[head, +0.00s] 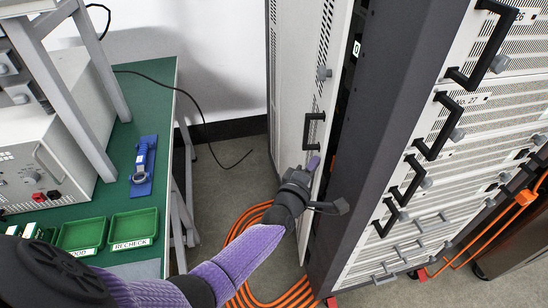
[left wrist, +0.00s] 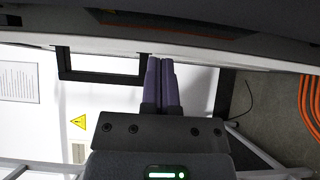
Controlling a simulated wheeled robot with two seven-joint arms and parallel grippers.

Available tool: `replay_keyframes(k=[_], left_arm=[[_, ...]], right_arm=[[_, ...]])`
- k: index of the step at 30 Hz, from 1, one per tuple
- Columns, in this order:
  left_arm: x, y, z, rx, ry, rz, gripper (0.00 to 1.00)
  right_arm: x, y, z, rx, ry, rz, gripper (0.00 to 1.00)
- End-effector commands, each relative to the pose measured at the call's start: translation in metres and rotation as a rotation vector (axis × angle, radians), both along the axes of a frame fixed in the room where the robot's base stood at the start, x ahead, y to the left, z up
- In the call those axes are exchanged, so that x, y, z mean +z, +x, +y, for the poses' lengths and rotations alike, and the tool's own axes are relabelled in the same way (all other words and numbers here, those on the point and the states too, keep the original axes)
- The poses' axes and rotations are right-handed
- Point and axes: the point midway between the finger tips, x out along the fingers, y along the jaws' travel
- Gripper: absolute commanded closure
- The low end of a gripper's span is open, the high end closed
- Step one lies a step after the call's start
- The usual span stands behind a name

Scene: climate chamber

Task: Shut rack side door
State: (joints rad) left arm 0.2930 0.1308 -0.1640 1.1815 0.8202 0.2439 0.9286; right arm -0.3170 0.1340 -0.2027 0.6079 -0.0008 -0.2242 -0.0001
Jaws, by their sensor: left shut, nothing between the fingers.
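The rack side door (head: 296,75) is a tall light panel with slots, a knob and a black handle (head: 314,130). It stands slightly open, with a dark gap between it and the dark grey rack frame (head: 396,95). My left gripper (head: 313,162) is shut and empty, with its purple fingers at the door just below the handle. In the left wrist view the shut fingertips (left wrist: 160,58) reach the pale door edge, beside the black handle (left wrist: 65,66). I cannot tell whether they touch the door. My right gripper is not in view.
The rack front has several black handles (head: 434,125). Orange cables (head: 245,222) lie coiled on the floor under my left arm. A green bench (head: 160,85) on the left carries a grey instrument, a blue tool and green trays (head: 134,228).

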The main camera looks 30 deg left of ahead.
Motion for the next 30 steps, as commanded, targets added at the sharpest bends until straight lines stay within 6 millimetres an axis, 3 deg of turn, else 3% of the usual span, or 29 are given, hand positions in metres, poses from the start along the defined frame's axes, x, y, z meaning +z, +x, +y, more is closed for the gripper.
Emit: replay_keyframes(k=[9, 30], left_arm=[[0.0, 0.009, -0.015, 0.0, -0.002, 0.001, 1.0], [0.0, 0.009, -0.016, 0.0, -0.001, 0.001, 1.0]], right_arm=[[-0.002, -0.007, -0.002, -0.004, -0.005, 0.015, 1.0], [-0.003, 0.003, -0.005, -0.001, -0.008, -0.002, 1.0]])
